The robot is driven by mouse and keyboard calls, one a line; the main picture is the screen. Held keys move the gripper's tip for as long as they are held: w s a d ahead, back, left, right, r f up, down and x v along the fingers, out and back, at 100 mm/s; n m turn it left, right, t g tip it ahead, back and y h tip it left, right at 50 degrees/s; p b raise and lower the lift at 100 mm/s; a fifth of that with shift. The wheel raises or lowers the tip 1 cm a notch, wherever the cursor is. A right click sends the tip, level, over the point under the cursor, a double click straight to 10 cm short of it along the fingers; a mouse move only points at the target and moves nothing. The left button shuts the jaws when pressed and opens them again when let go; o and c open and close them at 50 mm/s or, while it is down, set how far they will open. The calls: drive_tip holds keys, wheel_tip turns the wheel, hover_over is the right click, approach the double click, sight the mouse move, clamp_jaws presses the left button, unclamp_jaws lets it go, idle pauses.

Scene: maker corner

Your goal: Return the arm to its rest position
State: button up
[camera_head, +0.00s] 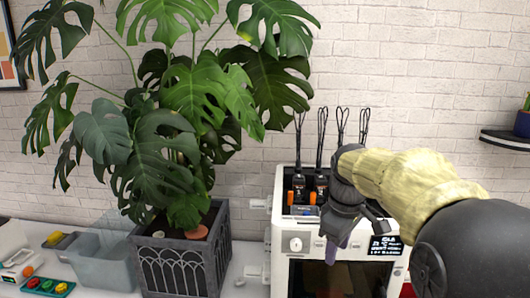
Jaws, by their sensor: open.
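My arm, with a pale yellow sleeve (415,178) and dark links, reaches in from the lower right. My gripper (354,236) is open and points down in front of the upper part of a white machine (283,213). A purplish grey tip shows at its lower end; I cannot tell whether it is a finger or something else. I cannot tell whether the gripper touches the machine. My arm and gripper hide part of the machine's front and top.
A large leafy plant (165,130) in a dark grey planter (185,262) stands left of the machine. Cables rise from the machine's top. A clear bin (100,262) and a green tray (48,287) are at lower left. A wall shelf (505,139) is at right.

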drive_tip(key=s+f+m+t, duration=0.1)
drive_tip(key=s+f+m, duration=0.8)
drive_tip(key=s+f, duration=0.4)
wheel_tip(320, 180, down, 4)
drive_tip(key=shift+s+a+f+m, duration=0.15)
drive_tip(key=shift+s+a+m, duration=0.15)
drive_tip(key=shift+s+a, duration=0.1)
drive_tip(key=shift+w+d, duration=0.1)
drive_tip(key=shift+w, duration=0.05)
drive_tip(key=shift+s, duration=0.2)
drive_tip(key=shift+w, duration=0.15)
drive_tip(key=shift+s, duration=0.2)
drive_tip(key=shift+w, duration=0.2)
drive_tip(key=shift+c, duration=0.8)
idle(1.2)
